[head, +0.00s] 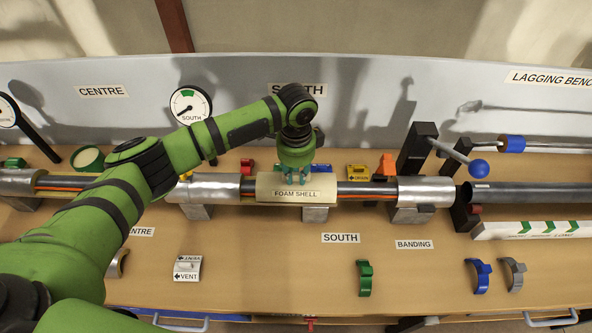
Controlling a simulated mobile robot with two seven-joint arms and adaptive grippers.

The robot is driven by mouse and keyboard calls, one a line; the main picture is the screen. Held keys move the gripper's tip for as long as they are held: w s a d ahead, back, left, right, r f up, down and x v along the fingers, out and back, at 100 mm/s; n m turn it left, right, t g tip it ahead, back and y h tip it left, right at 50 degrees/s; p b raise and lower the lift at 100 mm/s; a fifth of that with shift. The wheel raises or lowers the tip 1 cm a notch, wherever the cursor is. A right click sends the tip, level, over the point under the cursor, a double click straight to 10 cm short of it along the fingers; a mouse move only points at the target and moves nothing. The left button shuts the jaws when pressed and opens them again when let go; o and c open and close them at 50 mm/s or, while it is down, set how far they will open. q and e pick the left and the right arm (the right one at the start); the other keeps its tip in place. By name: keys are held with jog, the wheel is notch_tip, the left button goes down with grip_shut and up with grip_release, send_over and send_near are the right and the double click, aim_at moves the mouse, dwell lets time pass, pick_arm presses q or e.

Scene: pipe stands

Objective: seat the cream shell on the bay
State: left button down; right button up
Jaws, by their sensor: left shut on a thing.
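The cream shell (296,194), labelled "FOAM SHELL", is at the bare stretch of pipe (350,188) in the south bay, between two silver jacketed lengths. It covers the left part of that bare stretch; dark pipe with an orange line shows to its right. My left gripper (296,175) points down and is shut on the shell's top, with teal fingertips showing. I cannot tell whether the shell touches the pipe or hovers just above it. My right gripper is out of view.
A yellow tag (358,172) and an orange clip (385,168) stand behind the pipe. A lever with a blue knob (479,169) rises at right. Green (365,278), blue (479,275) and grey (513,274) clips lie in front.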

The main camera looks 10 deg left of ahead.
pick_arm(q)
jog(key=shift+f, duration=0.4)
dwell(0.5)
jog(key=c, duration=1)
grip_release()
jog(key=shift+c, duration=0.2)
notch_tip(320, 180, up, 12)
jog(key=shift+s, duration=0.1)
